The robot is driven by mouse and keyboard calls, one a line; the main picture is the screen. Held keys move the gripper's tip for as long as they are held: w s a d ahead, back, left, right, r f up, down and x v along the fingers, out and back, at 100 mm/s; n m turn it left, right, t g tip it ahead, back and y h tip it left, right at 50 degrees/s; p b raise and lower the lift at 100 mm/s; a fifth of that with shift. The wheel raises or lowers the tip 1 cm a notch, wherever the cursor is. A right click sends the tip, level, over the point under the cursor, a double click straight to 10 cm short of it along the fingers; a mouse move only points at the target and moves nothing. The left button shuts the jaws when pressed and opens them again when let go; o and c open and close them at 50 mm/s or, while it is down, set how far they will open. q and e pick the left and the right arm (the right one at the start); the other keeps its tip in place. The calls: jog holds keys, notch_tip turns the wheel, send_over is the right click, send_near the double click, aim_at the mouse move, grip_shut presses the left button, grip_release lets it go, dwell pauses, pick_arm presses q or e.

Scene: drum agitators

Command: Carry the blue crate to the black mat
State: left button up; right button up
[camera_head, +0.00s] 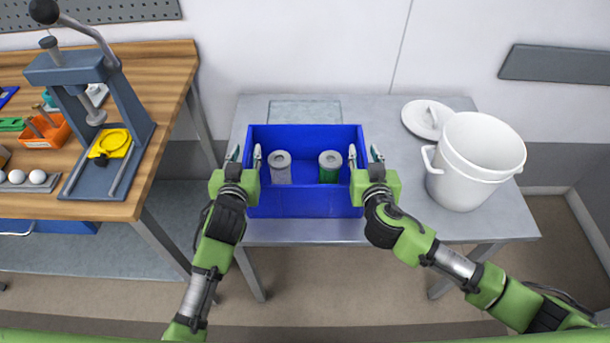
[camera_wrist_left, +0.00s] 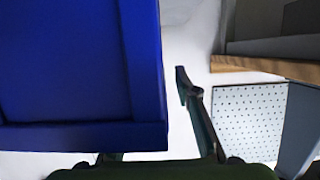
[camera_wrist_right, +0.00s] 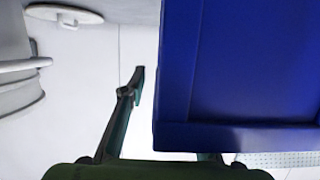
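The blue crate (camera_head: 305,204) stands on the grey metal table, holding a grey-topped pale cylinder (camera_head: 281,167) and a green one (camera_head: 330,167). My left gripper (camera_head: 245,156) is open at the crate's left wall, one finger inside and one outside. My right gripper (camera_head: 364,156) is open at the right wall in the same way. Both wrist views show the crate's blue side, left (camera_wrist_left: 70,70) and right (camera_wrist_right: 245,70), with the outer finger apart from it; the inner fingers are mostly hidden there. I see no black mat in any view.
A white bucket (camera_head: 470,165) and its round lid (camera_head: 425,119) stand right of the crate on the grey table (camera_head: 400,225). A flat grey rectangle (camera_head: 305,110) lies behind the crate. A wooden workbench (camera_head: 165,80) with a press (camera_head: 85,75) stands to the left.

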pick_arm(q)
jog(key=shift+c, duration=0.3)
pick_arm(e)
jog(key=shift+c, duration=0.3)
pick_arm(q)
grip_shut()
pick_arm(e)
grip_shut()
pick_arm(q)
jog(key=shift+r, duration=0.15)
pick_arm(e)
jog(key=shift+r, duration=0.2)
